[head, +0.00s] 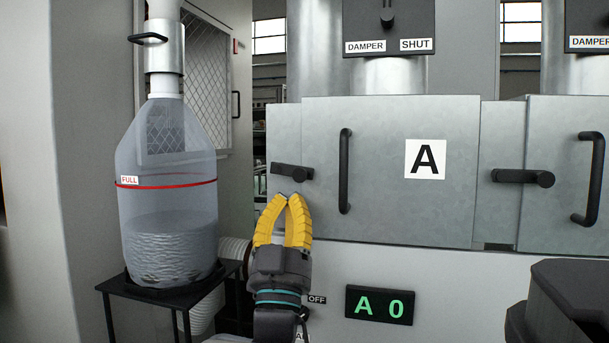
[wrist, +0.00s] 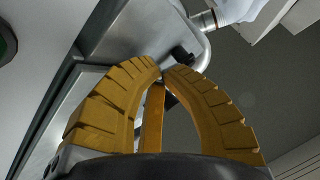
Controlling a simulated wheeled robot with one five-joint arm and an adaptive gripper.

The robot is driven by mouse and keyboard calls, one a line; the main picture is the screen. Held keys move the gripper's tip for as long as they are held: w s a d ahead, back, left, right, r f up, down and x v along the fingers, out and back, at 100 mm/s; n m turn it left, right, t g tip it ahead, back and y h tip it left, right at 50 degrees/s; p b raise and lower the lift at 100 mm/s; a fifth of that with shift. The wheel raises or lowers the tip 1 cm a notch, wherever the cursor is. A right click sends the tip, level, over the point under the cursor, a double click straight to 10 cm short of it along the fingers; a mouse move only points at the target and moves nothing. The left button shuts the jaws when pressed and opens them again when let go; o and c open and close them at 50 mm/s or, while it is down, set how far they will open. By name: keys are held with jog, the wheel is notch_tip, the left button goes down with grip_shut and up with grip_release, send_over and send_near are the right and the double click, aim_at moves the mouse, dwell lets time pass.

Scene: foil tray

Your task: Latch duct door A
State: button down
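Duct door A (head: 400,205) is a grey metal panel with a white "A" label (head: 426,159) and a black vertical pull handle (head: 345,171). Its black latch lever (head: 288,171) lies about level at the door's left edge, with its round knob at the right end and its arm pointing left toward the side panel. My gripper (head: 293,198) has its yellow fingertips together just below the lever, with a small gap in the picture. In the wrist view the fingertips (wrist: 162,70) also meet, with nothing seen between them. A small dark part shows just beyond them; I cannot tell what it is.
A second door with a latch (head: 523,177) is at the right. A clear container (head: 168,200) marked "FULL" stands on a black stand (head: 120,291) at the left.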

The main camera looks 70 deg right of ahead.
jog(key=shift+s+r, duration=0.15)
jog(key=shift+r, duration=0.4)
jog(key=c, duration=2)
grip_release()
jog(key=shift+s+r+g+b, duration=0.1)
jog(key=shift+r+g+b, duration=0.2)
jog(key=shift+b, duration=0.2)
grip_shut()
jog(key=shift+s+r, duration=0.1)
jog(key=shift+r, duration=0.5)
jog(key=shift+f, duration=0.1)
jog(key=shift+w+f, duration=0.2)
jog(key=shift+f, duration=0.65)
